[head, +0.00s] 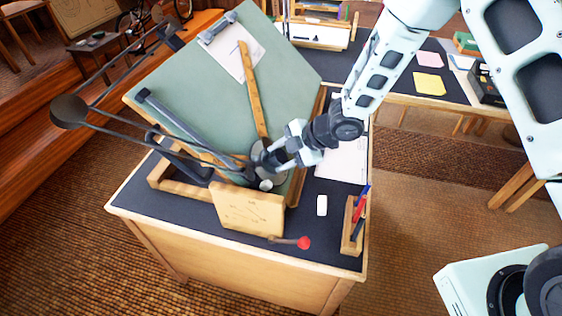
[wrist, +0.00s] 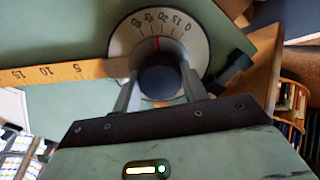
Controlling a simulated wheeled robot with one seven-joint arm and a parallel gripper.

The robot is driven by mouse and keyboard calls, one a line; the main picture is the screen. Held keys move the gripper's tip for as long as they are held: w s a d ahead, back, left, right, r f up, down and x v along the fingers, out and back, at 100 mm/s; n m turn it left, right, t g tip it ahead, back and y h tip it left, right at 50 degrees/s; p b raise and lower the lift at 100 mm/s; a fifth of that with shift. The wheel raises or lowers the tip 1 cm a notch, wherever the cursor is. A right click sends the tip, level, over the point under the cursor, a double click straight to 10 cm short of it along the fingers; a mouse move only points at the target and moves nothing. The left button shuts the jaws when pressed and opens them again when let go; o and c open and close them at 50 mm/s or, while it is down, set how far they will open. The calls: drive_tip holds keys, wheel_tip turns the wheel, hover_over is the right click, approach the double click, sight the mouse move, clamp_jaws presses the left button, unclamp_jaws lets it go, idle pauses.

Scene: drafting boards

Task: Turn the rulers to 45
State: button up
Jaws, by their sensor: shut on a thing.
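The drafting head has a round white dial (wrist: 196,38) with a dark knob (wrist: 163,75) in its middle. My gripper (wrist: 163,98) is shut on the knob, one finger on each side. A red mark stands near the top of the dial, between printed numbers; its exact reading is unclear. A wooden ruler (head: 252,85) runs from the head up the tilted green board (head: 295,75); it also shows at left in the wrist view (wrist: 55,74).
Linkage rods with a dark counterweight (head: 68,111) cross the board's left side. A pale wooden plaque (head: 247,209), a red-knobbed stick (head: 303,242), a white eraser (head: 322,205) and a pen holder (head: 350,240) occupy the desk front. Paper (head: 238,59) is clipped on the board.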

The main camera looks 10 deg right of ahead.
drive_tip(key=shift+n+b, duration=0.4)
drive_tip(key=shift+n, duration=0.1)
drive_tip(key=o, duration=1.4)
drive_tip(key=shift+d, duration=0.1)
drive_tip(key=v, duration=1.7)
drive_tip(key=shift+r+p, duration=0.15)
drive_tip(key=shift+p, duration=0.25)
drive_tip(key=shift+s+d, duration=0.1)
drive_tip(key=shift+d, duration=0.05)
